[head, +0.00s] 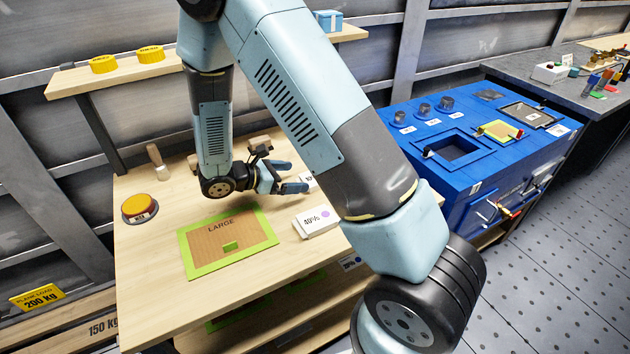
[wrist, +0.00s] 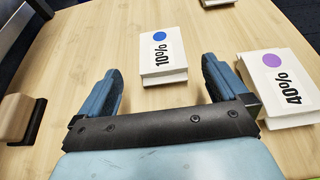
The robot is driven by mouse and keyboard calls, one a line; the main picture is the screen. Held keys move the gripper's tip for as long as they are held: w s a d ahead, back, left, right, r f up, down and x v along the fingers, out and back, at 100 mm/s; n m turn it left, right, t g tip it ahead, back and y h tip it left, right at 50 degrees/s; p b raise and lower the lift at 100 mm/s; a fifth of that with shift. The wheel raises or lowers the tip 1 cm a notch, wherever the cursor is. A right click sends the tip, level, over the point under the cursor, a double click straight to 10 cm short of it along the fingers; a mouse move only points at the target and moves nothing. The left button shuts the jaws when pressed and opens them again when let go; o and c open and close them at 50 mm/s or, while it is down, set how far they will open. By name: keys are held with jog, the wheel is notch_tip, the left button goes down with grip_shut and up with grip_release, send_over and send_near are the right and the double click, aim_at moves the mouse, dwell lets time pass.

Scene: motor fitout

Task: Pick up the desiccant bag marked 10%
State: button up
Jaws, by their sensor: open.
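The desiccant bag marked 10% (wrist: 162,54) is a white block with a blue dot, lying on the wooden table. In the wrist view it is ahead of my gripper (wrist: 160,88), roughly between the two blue fingers, with its near end close to the fingertip line. My gripper is open and empty. In the head view my gripper (head: 293,176) is low over the table, and only a small white part of the 10% bag (head: 307,178) shows beside the fingers. I cannot tell whether the fingers touch it.
A white bag marked 40% (wrist: 280,85) with a purple dot lies close to the right finger; it also shows in the head view (head: 318,222).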

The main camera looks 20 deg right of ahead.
jog(key=shift+x, duration=4.25)
jog(key=shift+s+a+f, duration=0.1)
jog(key=shift+f, duration=0.1)
jog(key=c, duration=1.1)
